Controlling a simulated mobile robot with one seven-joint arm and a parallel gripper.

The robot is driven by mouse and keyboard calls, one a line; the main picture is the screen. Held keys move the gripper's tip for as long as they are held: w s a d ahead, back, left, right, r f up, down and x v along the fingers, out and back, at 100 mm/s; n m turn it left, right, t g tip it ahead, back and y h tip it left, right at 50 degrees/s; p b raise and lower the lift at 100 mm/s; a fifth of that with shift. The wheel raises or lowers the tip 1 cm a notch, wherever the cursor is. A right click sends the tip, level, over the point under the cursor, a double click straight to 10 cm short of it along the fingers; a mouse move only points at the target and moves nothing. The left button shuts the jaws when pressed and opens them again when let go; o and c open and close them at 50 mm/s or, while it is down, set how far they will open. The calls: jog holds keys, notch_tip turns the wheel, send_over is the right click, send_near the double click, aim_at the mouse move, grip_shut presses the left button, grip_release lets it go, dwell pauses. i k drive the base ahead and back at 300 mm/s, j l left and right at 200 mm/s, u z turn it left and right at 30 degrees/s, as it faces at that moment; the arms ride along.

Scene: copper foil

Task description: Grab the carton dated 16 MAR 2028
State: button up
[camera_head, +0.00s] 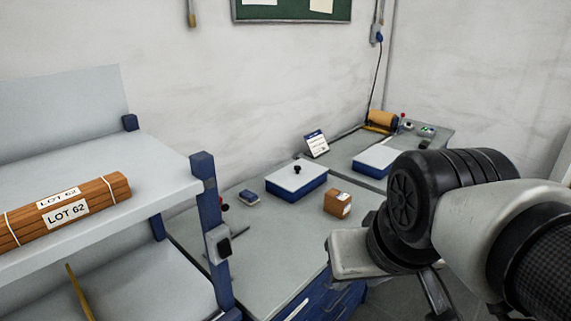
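A small brown carton (337,202) with a white label stands on the grey bench top, right of the blue box with the white lid. The print on its label is too small to read, so I cannot tell its date. My arm fills the lower right of the view. A dark part that looks like my gripper (438,292) shows at the bottom edge, right of the carton and apart from it. Its fingertips are not clear, so its opening is hidden from me.
A blue box with a white lid (297,180) and a small blue item (249,197) share the bench (265,247). A second white-lidded box (375,160) and a copper-coloured roll (381,121) are behind. A shelf (150,165) holds a "LOT 62" bundle (70,208) at left.

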aim_at(337, 203)
jog(key=i+l, duration=0.2)
jog(key=l, duration=0.15)
jog(key=i+l+u, duration=0.1)
jog(key=l, duration=0.25)
jog(key=i+l, duration=0.3)
jog(key=i+l+u, duration=0.1)
jog(key=l, duration=0.35)
jog(key=i+l, duration=0.25)
jog(key=l, duration=0.15)
jog(key=i+l, duration=0.2)
jog(key=l, duration=0.2)
jog(key=j+u, duration=0.05)
